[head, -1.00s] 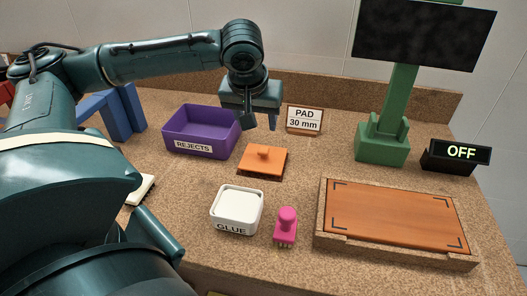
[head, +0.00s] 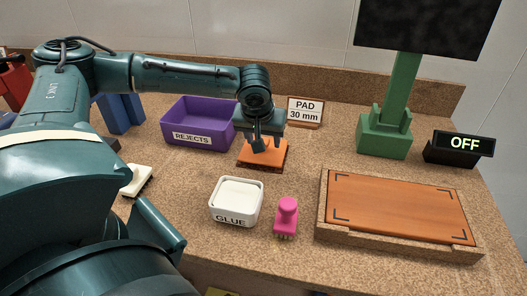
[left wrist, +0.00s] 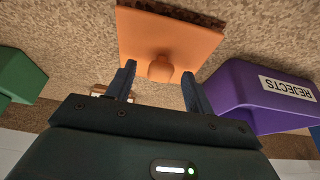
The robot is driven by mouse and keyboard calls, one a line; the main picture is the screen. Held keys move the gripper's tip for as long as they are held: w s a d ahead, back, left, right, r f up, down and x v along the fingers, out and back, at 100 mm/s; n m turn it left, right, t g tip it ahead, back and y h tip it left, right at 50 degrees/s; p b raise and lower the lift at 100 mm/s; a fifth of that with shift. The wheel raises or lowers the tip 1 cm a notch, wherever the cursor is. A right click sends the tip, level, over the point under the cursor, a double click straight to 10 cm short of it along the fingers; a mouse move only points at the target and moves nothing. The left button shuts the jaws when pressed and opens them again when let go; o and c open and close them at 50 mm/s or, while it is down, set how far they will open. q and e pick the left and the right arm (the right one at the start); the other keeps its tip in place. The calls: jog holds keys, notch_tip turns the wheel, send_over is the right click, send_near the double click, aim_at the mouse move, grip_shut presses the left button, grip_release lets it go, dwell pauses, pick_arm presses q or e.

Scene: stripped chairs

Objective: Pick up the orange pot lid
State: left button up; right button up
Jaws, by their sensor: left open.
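The orange pot lid (head: 260,159) is a square flat plate with a small knob, lying on the speckled counter in front of the purple bin. In the left wrist view the lid (left wrist: 170,38) shows at the top, its knob (left wrist: 160,70) pointing toward the fingers. My left gripper (head: 266,146) is above the lid with its fingers pointing down. In the left wrist view my left gripper (left wrist: 158,86) is open, its two blue fingers apart on either side of the knob's line. Whether the fingertips reach down beside the knob is unclear. My right gripper is not in view.
The purple REJECTS bin (head: 193,139) stands close on the left. The white GLUE tub (head: 236,202) and pink brush (head: 287,217) stand in front. A PAD 30 mm sign (head: 304,112) is behind, a green stand (head: 385,137) and wooden tray (head: 320,214) at right.

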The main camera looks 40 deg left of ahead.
pick_arm(q)
jog(key=c, duration=1.1)
jog(key=shift+r, duration=0.2)
